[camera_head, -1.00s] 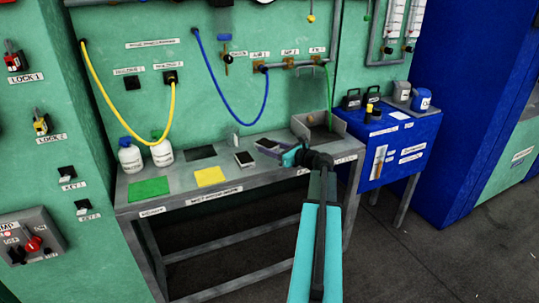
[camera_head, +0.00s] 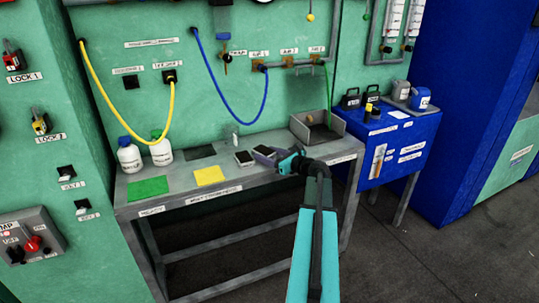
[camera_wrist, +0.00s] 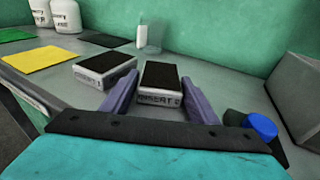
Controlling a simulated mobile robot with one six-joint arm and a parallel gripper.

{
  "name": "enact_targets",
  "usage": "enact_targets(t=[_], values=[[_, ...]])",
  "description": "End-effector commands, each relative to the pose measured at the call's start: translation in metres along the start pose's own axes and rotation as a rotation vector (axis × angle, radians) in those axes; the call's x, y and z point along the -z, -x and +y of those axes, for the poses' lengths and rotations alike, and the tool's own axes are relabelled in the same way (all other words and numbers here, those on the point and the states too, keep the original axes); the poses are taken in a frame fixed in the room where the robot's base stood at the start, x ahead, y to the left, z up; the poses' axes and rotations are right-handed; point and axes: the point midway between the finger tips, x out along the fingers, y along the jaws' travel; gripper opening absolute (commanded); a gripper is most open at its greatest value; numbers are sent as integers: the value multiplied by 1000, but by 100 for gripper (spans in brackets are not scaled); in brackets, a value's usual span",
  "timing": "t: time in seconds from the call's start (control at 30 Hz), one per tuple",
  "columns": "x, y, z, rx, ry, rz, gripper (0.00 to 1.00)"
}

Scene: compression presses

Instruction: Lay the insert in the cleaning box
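The insert (camera_wrist: 160,82) is a small pale block with a dark top and a lettered front face, on the grey bench. My gripper (camera_wrist: 159,78) has its two purple fingers on either side of the insert, with narrow gaps seeming to show; it looks open. The gripper also shows in the head view (camera_head: 264,154), where it largely hides the insert. The cleaning box appears to be the grey open-topped box (camera_head: 340,123) at the bench's right end, just behind and right of the gripper. Its wall also shows at the right of the wrist view (camera_wrist: 298,88).
A similar dark-topped block (camera_wrist: 105,68) sits close left of the insert. A small clear container (camera_wrist: 149,38) stands behind. A blue-capped item (camera_wrist: 261,125) is near the right finger. Yellow (camera_head: 210,175) and green (camera_head: 148,188) mats and two white bottles (camera_head: 130,157) are left.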

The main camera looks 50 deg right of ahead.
Motion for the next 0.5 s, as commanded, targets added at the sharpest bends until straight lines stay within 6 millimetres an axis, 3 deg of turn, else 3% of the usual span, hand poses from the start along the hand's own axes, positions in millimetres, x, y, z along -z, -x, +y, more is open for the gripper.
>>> enact_targets(t=[0.5], values=[[-4,0,0,-1,0,0,65]])
